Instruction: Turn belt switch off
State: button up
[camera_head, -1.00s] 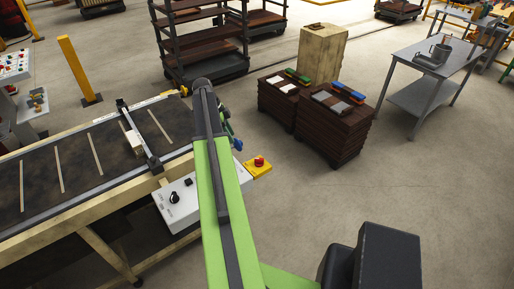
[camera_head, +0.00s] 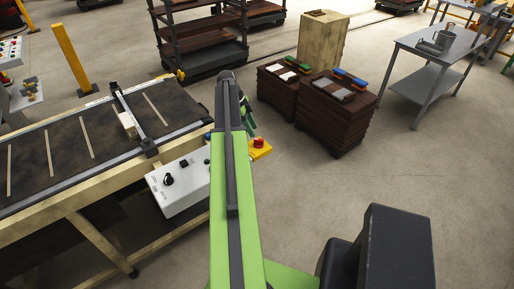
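A white control box (camera_head: 181,192) is mounted on the near side of the conveyor belt (camera_head: 60,158), left of my arm. A black rotary knob (camera_head: 168,179) sits on its face, with a smaller dark control (camera_head: 184,163) to its upper right. The lettering and the knob's setting are too small to read. My green arm stretches forward past the right edge of the box. A small part of my arm's end (camera_head: 247,115) shows beyond it. The fingers are hidden or too small to make out, so their opening cannot be told.
A red button on a yellow box (camera_head: 260,148) stands just right of my arm. A dark bar (camera_head: 138,118) crosses the belt. Two brown stacks (camera_head: 337,115) with coloured bricks stand ahead right, with a grey table (camera_head: 440,60) beyond. The floor at right is clear.

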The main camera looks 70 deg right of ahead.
aim_at(258, 139)
jog(key=b+x, duration=0.4)
jog(key=x, duration=0.2)
jog(key=shift+w, duration=0.1)
jog(key=shift+f, duration=0.25)
jog(key=shift+r, duration=0.1)
grip_shut()
jog(key=shift+a, duration=0.1)
